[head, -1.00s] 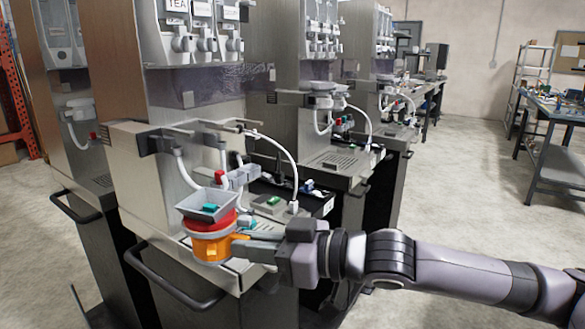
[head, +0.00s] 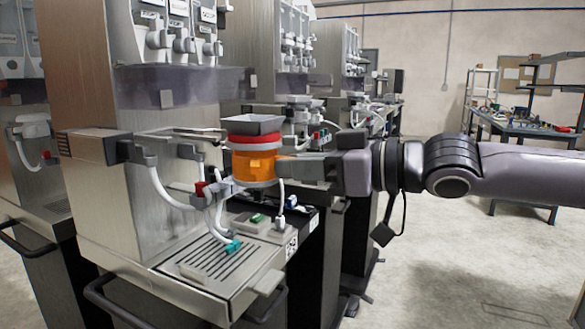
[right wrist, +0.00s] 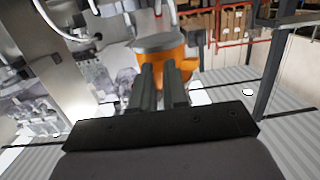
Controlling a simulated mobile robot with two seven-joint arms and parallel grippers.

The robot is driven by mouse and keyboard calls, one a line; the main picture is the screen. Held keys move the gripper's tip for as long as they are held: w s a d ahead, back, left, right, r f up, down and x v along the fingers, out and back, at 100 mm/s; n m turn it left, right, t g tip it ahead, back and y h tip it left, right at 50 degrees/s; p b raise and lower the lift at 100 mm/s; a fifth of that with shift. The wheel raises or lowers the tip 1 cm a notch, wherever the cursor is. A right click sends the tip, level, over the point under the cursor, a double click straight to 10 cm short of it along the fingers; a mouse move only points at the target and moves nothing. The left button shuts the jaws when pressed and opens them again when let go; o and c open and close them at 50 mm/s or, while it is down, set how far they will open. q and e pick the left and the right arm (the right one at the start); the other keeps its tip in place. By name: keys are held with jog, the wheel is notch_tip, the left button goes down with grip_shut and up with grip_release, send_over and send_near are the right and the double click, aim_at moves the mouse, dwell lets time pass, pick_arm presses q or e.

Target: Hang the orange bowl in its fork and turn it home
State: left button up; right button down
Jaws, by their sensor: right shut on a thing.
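The orange bowl (head: 256,166) has a red band and a grey square hopper (head: 254,125) on top. It is upright, held in the air in front of the nearest dispenser. My right gripper (head: 284,167) is shut on the bowl's right side; the bowl also shows past the fingers in the right wrist view (right wrist: 168,58). The fork (head: 185,136), with two metal prongs, juts from the nearest dispenser's front, just left of the bowl. The bowl overlaps the prong ends in the picture; I cannot tell whether they touch. My left gripper is not in view.
A drip tray (head: 215,262) with a teal-tipped white hose (head: 222,238) lies below the fork. Hoses and a red clip (head: 200,190) hang near the bowl. Neighbouring dispensers stand behind. The floor at the right is open.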

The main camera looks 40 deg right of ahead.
aim_at(277, 153)
jog(key=shift+w+r+b, duration=0.3)
jog(key=shift+w+b, duration=0.25)
jog(key=shift+b, duration=0.1)
jog(key=shift+w+a+b, duration=0.2)
jog(key=shift+w+b, duration=0.25)
jog(key=shift+w, duration=0.15)
jog(key=w+p, duration=0.1)
jog(key=p, duration=0.1)
jog(key=shift+w+a+r+p, duration=0.35)
jog(key=shift+a+p, duration=0.05)
jog(key=p, duration=0.1)
jog(key=w+p, duration=0.2)
jog(key=shift+w+a+r+h+p, duration=0.15)
jog(key=shift+a+h+p, duration=0.1)
jog(key=shift+h+p, duration=0.05)
jog(key=shift+w+a+p, duration=0.35)
jog(key=shift+w+p, duration=0.3)
jog(key=shift+p, duration=0.3)
jog(key=shift+w+a+f, duration=0.1)
jog(key=shift+w+f, duration=0.05)
jog(key=shift+f, duration=0.1)
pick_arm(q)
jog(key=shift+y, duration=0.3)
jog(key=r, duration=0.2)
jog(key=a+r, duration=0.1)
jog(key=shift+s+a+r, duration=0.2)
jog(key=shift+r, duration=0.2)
pick_arm(e)
jog(key=shift+f, duration=0.15)
